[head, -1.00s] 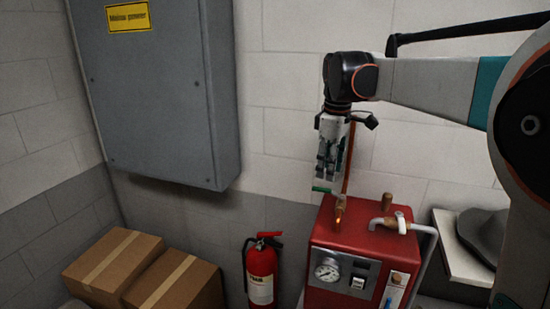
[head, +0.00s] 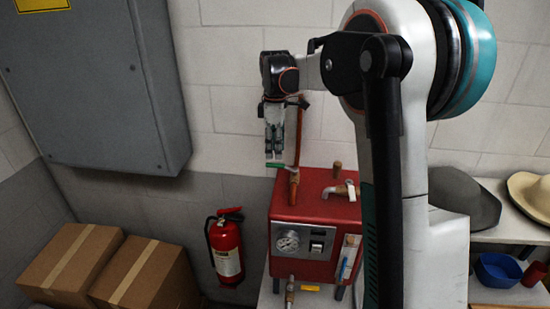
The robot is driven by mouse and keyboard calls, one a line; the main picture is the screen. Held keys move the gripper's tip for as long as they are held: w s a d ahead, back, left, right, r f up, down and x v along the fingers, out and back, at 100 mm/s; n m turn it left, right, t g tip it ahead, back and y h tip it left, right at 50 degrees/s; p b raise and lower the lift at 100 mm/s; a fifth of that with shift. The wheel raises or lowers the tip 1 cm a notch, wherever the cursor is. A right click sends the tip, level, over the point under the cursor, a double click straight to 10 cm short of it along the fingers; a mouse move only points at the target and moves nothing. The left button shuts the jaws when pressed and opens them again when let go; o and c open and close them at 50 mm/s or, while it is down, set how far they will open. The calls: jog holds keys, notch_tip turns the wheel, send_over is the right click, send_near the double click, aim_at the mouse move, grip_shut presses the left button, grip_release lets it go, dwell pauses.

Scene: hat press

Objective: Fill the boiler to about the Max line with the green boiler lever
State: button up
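The red boiler (head: 318,203) stands right of centre in the head view, with a round gauge (head: 288,241) and a switch on its front. A level tube (head: 348,257) is on its front right; its marks are too small to read. The green boiler lever (head: 277,165) sticks out to the left of the copper pipe on the boiler's top. My gripper (head: 273,156) points down just above the lever, fingers close to it. I cannot tell whether they touch it, or whether the fingers are open or shut.
A fire extinguisher (head: 226,249) hangs left of the boiler. Cardboard boxes (head: 146,274) sit at lower left under a grey wall cabinet (head: 97,84). At right, a shelf holds a grey hat (head: 463,198), a tan hat (head: 531,196) and a blue bowl (head: 497,269).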

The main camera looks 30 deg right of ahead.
aim_at(275, 164)
jog(key=shift+f, duration=2.3)
grip_shut()
